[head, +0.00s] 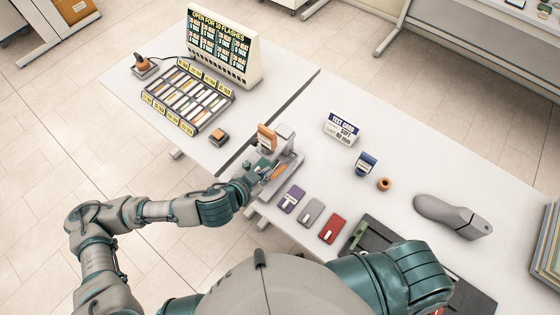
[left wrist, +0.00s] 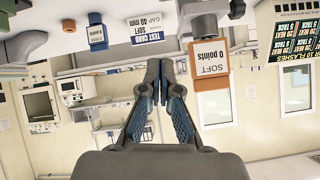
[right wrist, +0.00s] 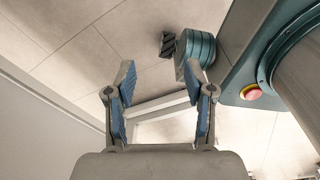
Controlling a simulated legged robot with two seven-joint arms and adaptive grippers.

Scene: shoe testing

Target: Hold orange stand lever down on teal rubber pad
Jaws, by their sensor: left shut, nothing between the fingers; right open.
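The grey test stand (head: 287,157) is near the front edge of the table, with an orange part (head: 267,137) at its upper left. My left gripper (head: 264,174) is at the stand's near side, overlapping it in the head view. In the left wrist view its fingers (left wrist: 160,78) are shut together with nothing between them. An orange-framed display (left wrist: 212,78) reading SOFT, 0 points shows upside down just right of the fingertips. I cannot clearly make out the lever or teal pad; the gripper covers that area. My right gripper (right wrist: 160,105) is open and empty, away from the stand.
A test card (head: 341,128), blue-topped item (head: 366,163) and orange ring (head: 384,184) stand right of the stand. Purple, grey and red blocks (head: 333,228) lie along the front edge. A grey shoe form (head: 453,216) lies right. A sample tray (head: 188,95) and sign (head: 222,45) are left.

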